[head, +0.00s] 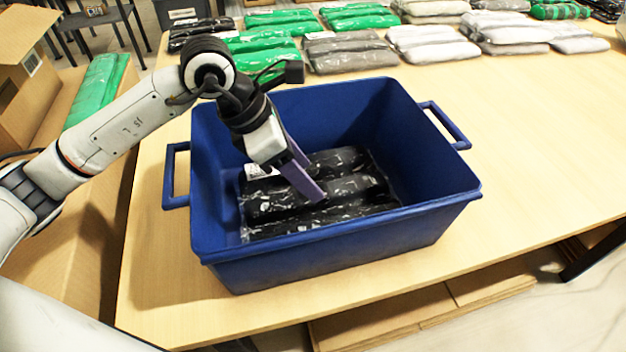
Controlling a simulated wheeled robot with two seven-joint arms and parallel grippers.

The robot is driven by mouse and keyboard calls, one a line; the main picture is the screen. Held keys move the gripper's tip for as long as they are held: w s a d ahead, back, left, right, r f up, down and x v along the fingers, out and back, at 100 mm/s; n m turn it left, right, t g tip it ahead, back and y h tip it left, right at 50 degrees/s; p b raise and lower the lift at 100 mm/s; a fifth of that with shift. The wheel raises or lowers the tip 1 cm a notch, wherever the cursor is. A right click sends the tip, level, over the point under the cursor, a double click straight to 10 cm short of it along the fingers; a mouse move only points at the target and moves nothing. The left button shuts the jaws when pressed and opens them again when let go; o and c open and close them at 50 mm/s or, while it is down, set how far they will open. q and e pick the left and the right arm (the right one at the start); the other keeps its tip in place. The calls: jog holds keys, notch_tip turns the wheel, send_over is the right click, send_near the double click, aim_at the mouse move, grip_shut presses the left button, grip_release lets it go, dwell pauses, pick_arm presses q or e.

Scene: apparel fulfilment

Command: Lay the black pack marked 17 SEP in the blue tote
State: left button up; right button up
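The blue tote (340,245) stands on the table, open side up. Black packs in clear plastic (345,187) lie side by side on its floor. A white label shows at the left end of one, but I cannot read any date, so I cannot tell which is marked 17 SEP. My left gripper (312,190) reaches down inside the tote, its purple fingers at or just above the black packs. The fingers hide part of the packs, and I cannot tell whether they are open, shut or touching. My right gripper is not in view.
Green packs (265,40), grey packs (350,55) and white packs (432,43) lie in rows at the table's back. A dark pack (200,27) with a label lies back left. A cardboard box (25,85) stands at left. The table (545,150) right of the tote is clear.

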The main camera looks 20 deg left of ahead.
pick_arm(q)
jog(key=v, duration=0.7)
jog(key=shift+r, duration=0.2)
jog(key=shift+a+r, duration=0.1)
